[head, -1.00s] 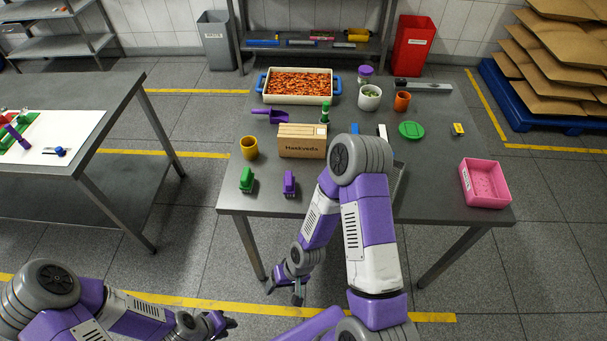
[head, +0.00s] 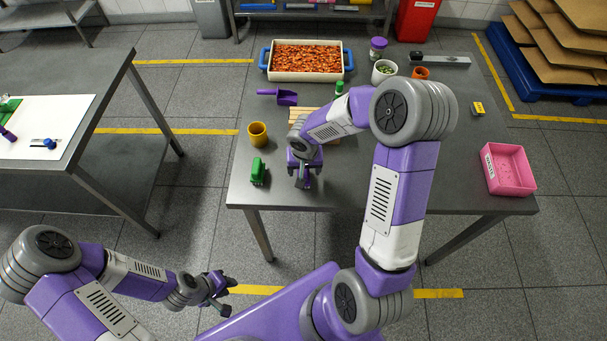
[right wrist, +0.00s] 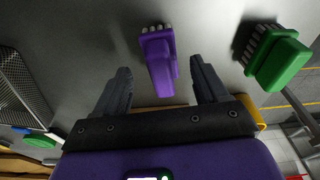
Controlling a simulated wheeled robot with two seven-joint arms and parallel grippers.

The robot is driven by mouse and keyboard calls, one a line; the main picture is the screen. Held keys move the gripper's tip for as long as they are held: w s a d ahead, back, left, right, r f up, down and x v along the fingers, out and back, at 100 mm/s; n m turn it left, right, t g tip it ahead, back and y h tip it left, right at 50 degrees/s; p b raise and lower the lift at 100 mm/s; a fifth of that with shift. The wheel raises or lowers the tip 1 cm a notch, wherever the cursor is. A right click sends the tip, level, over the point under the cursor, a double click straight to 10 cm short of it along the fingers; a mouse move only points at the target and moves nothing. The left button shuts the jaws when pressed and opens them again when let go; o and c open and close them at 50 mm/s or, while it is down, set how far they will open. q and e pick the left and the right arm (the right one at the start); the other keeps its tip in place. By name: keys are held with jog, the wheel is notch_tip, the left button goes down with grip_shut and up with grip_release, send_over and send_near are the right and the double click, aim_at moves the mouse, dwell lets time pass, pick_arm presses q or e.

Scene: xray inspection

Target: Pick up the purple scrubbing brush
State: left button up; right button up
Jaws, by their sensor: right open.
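The purple scrubbing brush (right wrist: 158,65) lies on the table, with pale bristles at its far end in the right wrist view. It sits between the two fingers of my right gripper, with a gap on each side. In the head view my right gripper (head: 305,181) is over the front of the table and hides the brush. It is open and empty. My left gripper (head: 222,293) is low at the left, in front of the table and away from the brush. Its fingers are too small to read.
A green brush (head: 258,171) lies just left of my right gripper and also shows in the right wrist view (right wrist: 278,60). A pink bin (head: 508,170) is at the right.

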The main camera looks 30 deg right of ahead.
jog(key=f, duration=0.3)
jog(key=shift+w+d, duration=0.1)
jog(key=shift+w, duration=0.3)
jog(key=shift+s+r, duration=0.1)
jog(key=shift+r, duration=0.05)
jog(key=c, duration=1.2)
jog(key=shift+o, duration=0.2)
jog(key=shift+r, duration=0.1)
notch_tip(320, 180, up, 10)
jog(key=shift+f+p, duration=0.1)
jog(key=shift+p, duration=0.75)
